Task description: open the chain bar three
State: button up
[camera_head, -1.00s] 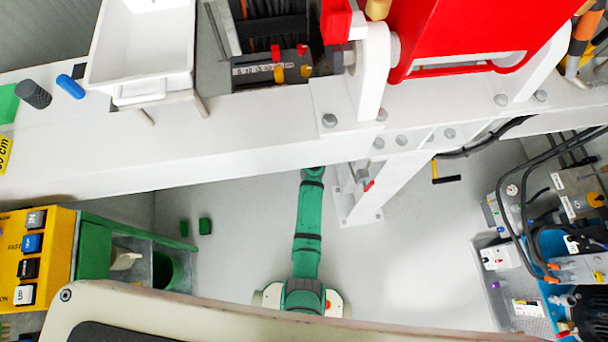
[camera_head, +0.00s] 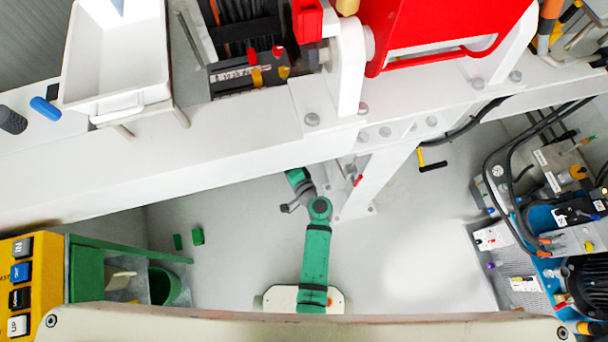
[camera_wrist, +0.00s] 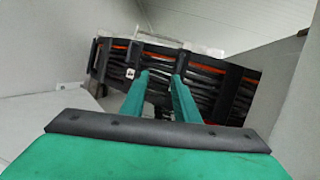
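A black cable chain (camera_wrist: 215,82) with orange and grey cables fills the middle of the wrist view, crossed by several black bars. Which bar is number three I cannot tell; a small white mark (camera_wrist: 130,74) shows on one at the left. My gripper (camera_wrist: 160,77) has two green fingers apart, pointing at the chain. Their tips overlap its lower middle in the picture; whether they touch it is unclear. In the head view dark cables (camera_head: 246,35) show in an opening at the top, and my gripper is hidden beneath the white beam.
The white beam (camera_head: 230,160) spans above my arm, with a white post (camera_head: 375,180) to its right. A white tray (camera_head: 117,50) and a red housing (camera_head: 430,35) are on top. Blue pump equipment (camera_head: 545,215) stands right.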

jog(key=s+d+f+n+g+h, duration=0.1)
jog(key=s+d+f+h, duration=0.1)
jog(key=s, duration=0.4)
jog(key=s+d+f+n+h, duration=0.1)
jog(key=s+d+f+h, duration=0.15)
jog(key=s, duration=0.35)
jog(key=s+d+r+n+h, duration=0.1)
jog(key=s+d+r, duration=0.1)
jog(key=s, duration=0.3)
jog(key=s+d+r+n+h, duration=0.1)
jog(key=s+d+r+h, duration=0.1)
jog(key=s, duration=0.3)
jog(key=shift+d+r+t, duration=0.3)
jog(key=shift+d+r, duration=0.1)
jog(key=shift+r, duration=0.35)
